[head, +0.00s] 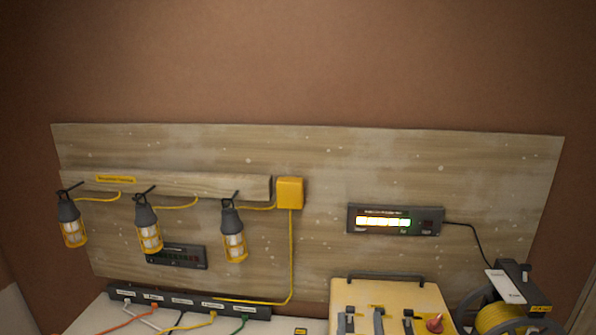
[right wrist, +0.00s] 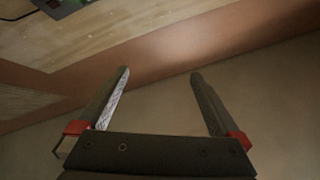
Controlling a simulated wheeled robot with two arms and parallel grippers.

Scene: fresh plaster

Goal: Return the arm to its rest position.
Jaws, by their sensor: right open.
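My right gripper (right wrist: 160,74) shows in the right wrist view, its two dark fingers apart and nothing between them. The fingers have red parts at their base. Behind them are a plain brownish surface and a wood-look surface at the upper left. I cannot make out either gripper or arm in the head view. My left gripper is not in view.
A wooden board (head: 330,160) on the brown wall carries caged lamps (head: 149,230), a yellow box (head: 290,193) and a lit display (head: 395,220). Below are a socket strip (head: 180,303), a cream switch box (head: 388,295) and a yellow cable reel (head: 500,317).

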